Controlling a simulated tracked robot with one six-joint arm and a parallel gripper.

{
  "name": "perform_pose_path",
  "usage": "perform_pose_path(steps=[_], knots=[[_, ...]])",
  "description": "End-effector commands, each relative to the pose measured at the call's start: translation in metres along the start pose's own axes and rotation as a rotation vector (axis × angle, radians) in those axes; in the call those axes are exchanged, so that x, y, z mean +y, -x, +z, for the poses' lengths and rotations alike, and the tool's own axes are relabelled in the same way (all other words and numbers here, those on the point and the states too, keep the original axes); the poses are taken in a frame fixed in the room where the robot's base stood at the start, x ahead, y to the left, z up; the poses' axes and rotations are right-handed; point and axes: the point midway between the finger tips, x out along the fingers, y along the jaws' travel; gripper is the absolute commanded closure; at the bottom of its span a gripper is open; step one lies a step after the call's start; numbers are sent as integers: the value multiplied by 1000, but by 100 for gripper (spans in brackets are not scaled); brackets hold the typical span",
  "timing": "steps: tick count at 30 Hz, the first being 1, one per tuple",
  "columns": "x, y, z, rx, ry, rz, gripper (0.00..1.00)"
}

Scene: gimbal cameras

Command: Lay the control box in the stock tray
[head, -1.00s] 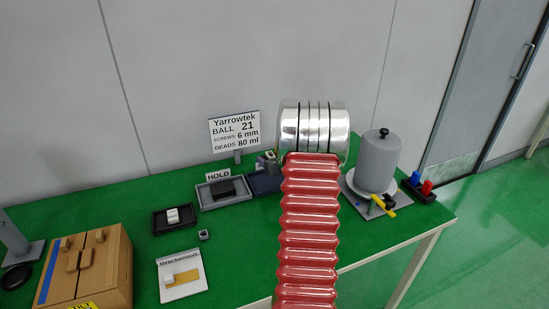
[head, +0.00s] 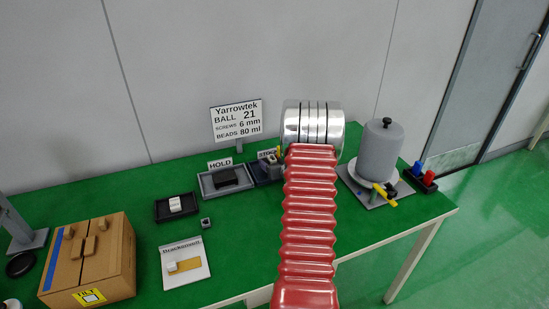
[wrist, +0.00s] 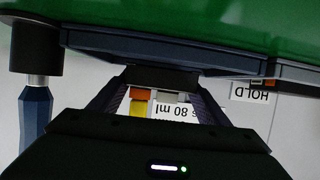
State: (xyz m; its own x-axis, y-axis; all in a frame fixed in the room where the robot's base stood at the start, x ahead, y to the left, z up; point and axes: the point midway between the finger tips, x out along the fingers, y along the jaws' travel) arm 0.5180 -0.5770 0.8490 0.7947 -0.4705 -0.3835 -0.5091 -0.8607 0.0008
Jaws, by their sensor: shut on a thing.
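My gripper (wrist: 163,82) is shut on a dark block that shows between its fingertips in the wrist view; I take this to be the control box (wrist: 165,77). The dark blue stock tray (wrist: 230,58) shows edge-on right by the block; I cannot tell if they touch. In the head view the stock tray (head: 262,177) stands at the back of the green table, left of my red arm. My arm hides its right part and most of the gripper. The stock sign (head: 268,153) is partly covered.
The hold tray (head: 236,186) with a black block stands just left of the stock tray. A black tray (head: 160,217) with a white block, a small grey cube (head: 205,222) and a cardboard box (head: 95,250) are farther left. A grey cylinder (head: 378,155) stands right of my arm.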

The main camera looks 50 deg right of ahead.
Motion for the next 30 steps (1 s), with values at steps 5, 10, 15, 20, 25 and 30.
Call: perform_pose_path(steps=[5,10,15,20,25,30], knots=[[0,-2,5,1,1,0,55],[0,-3,6,1,1,0,55],[0,-3,6,1,1,0,55],[0,-3,7,1,0,0,55],[0,-4,9,1,0,0,55],[0,-5,12,0,0,0,55]])
